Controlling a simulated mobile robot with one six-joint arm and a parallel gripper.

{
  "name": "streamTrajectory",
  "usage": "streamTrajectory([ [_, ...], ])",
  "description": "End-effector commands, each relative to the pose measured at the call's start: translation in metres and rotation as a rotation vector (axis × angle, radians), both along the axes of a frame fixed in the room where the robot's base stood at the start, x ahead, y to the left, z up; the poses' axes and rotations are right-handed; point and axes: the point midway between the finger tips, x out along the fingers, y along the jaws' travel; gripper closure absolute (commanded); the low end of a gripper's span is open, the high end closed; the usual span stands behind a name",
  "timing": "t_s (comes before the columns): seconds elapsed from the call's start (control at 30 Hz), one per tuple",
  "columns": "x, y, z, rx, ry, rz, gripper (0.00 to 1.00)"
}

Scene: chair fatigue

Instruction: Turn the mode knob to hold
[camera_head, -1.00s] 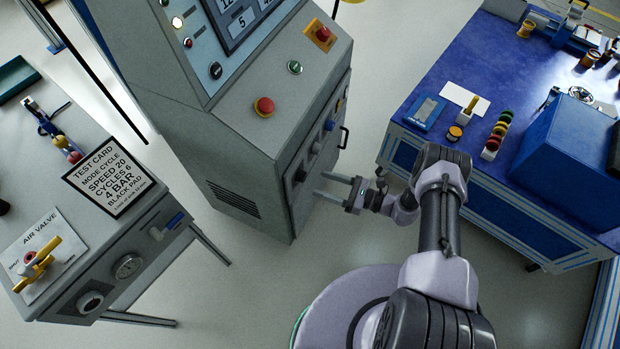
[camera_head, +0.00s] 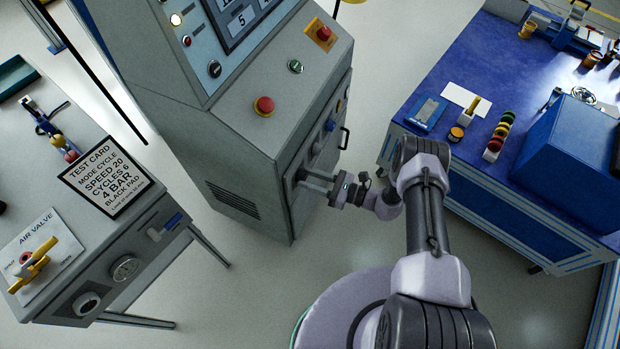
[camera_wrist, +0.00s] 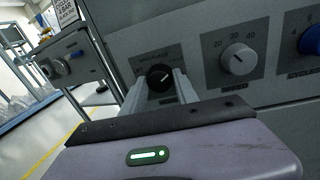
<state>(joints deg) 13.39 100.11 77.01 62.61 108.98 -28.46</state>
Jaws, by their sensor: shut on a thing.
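The black knob (camera_wrist: 160,77) is on the cabinet's front panel, and its white pointer mark slants to the upper right.
A white speed-type dial (camera_wrist: 238,59) and a blue knob (camera_wrist: 312,41) sit to the right on the same panel. The grey cabinet (camera_head: 235,160) has a red stop button (camera_head: 264,105) on top. A blue bench (camera_head: 450,70) stands right; a table with the test card (camera_head: 105,178) stands left.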

Motion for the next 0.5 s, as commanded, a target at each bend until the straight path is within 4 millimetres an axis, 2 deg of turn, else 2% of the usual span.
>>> streamTrajectory([
  [0.27, -0.0005, 0.0001, -0.0002, -0.029, -0.059, 0.001, 1.00],
  [0.5, -0.0010, 0.0002, 0.0001, -0.104, -0.210, 0.001, 1.00],
])
